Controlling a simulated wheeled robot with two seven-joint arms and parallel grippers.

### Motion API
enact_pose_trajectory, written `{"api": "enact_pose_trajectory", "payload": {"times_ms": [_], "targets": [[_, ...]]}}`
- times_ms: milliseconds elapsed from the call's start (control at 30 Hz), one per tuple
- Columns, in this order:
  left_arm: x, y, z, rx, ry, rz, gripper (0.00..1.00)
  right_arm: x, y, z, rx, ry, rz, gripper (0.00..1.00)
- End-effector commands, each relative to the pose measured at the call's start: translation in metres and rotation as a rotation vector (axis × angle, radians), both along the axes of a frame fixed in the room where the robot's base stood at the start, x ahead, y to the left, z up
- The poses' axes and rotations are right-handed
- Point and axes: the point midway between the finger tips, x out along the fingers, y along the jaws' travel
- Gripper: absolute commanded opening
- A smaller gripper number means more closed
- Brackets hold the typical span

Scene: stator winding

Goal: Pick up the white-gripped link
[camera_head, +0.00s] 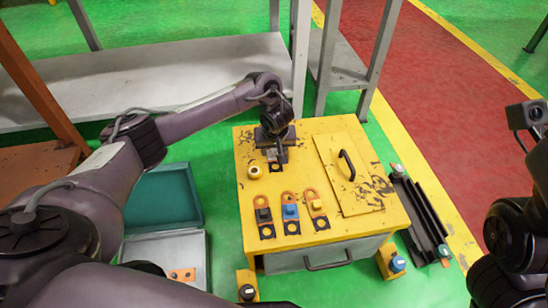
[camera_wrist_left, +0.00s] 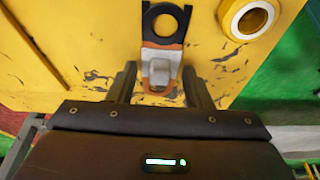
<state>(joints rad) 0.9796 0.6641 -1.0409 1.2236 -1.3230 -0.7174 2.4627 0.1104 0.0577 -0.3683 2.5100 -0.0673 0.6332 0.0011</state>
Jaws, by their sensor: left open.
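The white-gripped link (camera_wrist_left: 161,62) lies on the yellow cabinet top in the left wrist view. It has a black eye plate, orange sides and a pale grey-white grip. My left gripper (camera_wrist_left: 160,86) is open, with one finger on each side of the link's near part. I cannot tell whether the fingers touch it. In the head view my left gripper (camera_head: 274,152) is over the back left of the cabinet top and hides most of the link; its dark end (camera_head: 276,168) shows below. The right gripper is not in view.
Links with a black grip (camera_head: 263,215), a blue grip (camera_head: 290,212) and a yellow grip (camera_head: 317,208) lie in front. A pale ring (camera_head: 254,172) sits close by, left of the gripper. A hatch with a black handle (camera_head: 347,165) is to the right.

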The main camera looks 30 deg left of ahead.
Motion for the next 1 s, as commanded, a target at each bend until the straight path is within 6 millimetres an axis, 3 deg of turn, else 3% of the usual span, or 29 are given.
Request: {"api": "enact_pose_trajectory", "payload": {"times_ms": [233,567,1000], "targets": [[0.0002,-0.0001,-0.0001,0.0,0.0,-0.001,0.44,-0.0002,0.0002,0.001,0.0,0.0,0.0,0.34],[0.0,-0.0001,-0.0003,0.0,0.0,-0.001,0.01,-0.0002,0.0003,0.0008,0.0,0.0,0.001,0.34],[0.0004,-0.0002,0.0072,-0.001,-0.001,0.0,0.0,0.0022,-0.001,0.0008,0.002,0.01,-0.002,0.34]]}}
